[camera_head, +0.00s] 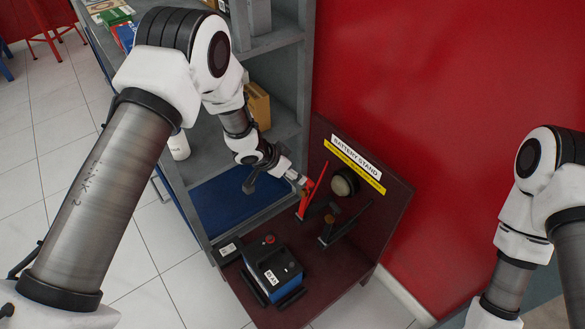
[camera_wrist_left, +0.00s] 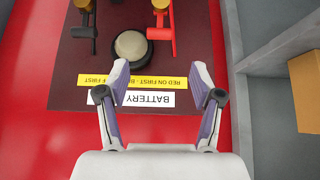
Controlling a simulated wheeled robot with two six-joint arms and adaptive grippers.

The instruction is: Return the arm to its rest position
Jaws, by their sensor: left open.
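My left arm comes in from the left and reaches down to the battery stand. My left gripper (camera_head: 299,181) appears close to the red clamp (camera_head: 311,192) in the head view. In the left wrist view the gripper (camera_wrist_left: 161,80) is open with nothing between its fingers. The red clamp (camera_wrist_left: 161,35) and the black clamp (camera_wrist_left: 84,28) lie ahead of the fingers there, apart from them. The black clamp (camera_head: 343,229) also shows in the head view. My right arm (camera_head: 515,240) shows at the right edge; its gripper is out of view.
The battery stand (camera_head: 395,212) has a round dome (camera_head: 344,182) and a label on its back panel. A blue-and-black battery (camera_head: 272,270) sits on its base. A grey shelf (camera_head: 291,90) with a cardboard box (camera_head: 258,105) stands beside it. A red wall (camera_head: 450,90) is behind.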

